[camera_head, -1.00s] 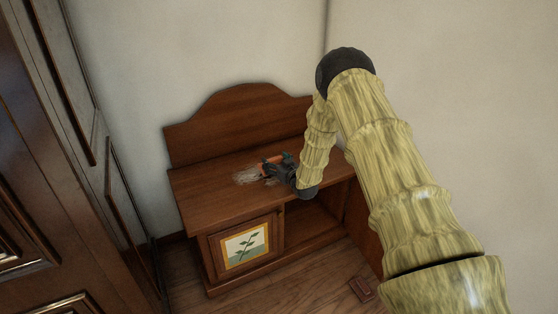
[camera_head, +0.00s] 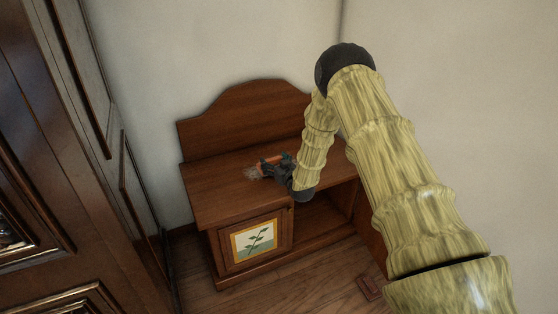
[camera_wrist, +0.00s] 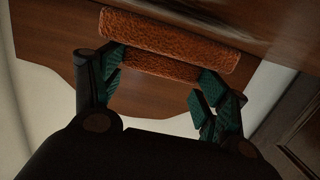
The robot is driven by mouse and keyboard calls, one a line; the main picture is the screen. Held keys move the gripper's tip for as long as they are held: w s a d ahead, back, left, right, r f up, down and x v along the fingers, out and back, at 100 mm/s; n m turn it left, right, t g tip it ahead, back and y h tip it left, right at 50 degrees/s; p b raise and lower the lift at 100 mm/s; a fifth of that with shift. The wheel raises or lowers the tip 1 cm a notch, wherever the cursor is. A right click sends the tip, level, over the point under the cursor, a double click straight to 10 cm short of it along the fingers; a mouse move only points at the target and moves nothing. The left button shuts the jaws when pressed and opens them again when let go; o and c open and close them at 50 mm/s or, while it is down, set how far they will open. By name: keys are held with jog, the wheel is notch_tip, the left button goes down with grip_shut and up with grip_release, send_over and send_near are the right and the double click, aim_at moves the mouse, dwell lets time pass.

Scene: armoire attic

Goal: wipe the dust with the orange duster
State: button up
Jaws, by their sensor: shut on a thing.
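My gripper (camera_head: 280,168) is over the top of a brown wooden cabinet (camera_head: 215,190) and is shut on the orange duster (camera_head: 270,160). In the wrist view the duster (camera_wrist: 165,40) is a rough orange-brown bar lying across my gripper's (camera_wrist: 160,76) green-padded fingers. A small pale patch of dust (camera_head: 251,173) shows on the cabinet top, just left of the duster. In the wrist view a greyish streak near the upper right could be dust or glare. Whether the duster touches the surface is hard to tell. My gripper hides the cabinet top under it.
The cabinet has a raised back panel (camera_head: 245,115), a door with a leaf picture (camera_head: 255,240) and an open compartment (camera_head: 318,222) on the right. A dark wooden armoire (camera_head: 70,200) stands at the left. Plain walls close in behind.

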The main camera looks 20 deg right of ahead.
aim_at(260, 163)
jog(key=shift+s+a+p, duration=0.1)
jog(key=shift+a+p, duration=0.75)
jog(key=shift+a, duration=4.25)
jog(key=shift+w+f+b, duration=0.1)
jog(key=shift+w+b, duration=0.35)
jog(key=shift+w, duration=0.7)
jog(key=shift+d+f, duration=0.15)
jog(key=shift+d, duration=2.25)
jog(key=shift+w+d+r, duration=0.1)
jog(key=shift+d, duration=1.35)
jog(key=shift+w+d+r, duration=0.1)
jog(key=shift+d, duration=1.35)
jog(key=shift+d+f, duration=0.15)
jog(key=shift+d, duration=3.45)
jog(key=shift+w+d, duration=0.2)
jog(key=shift+d, duration=2.65)
jog(key=shift+w+b, duration=0.4)
jog(key=shift+w, duration=0.55)
jog(key=shift+w+a+r, duration=0.1)
jog(key=shift+w+r, duration=0.15)
jog(key=shift+w, duration=0.05)
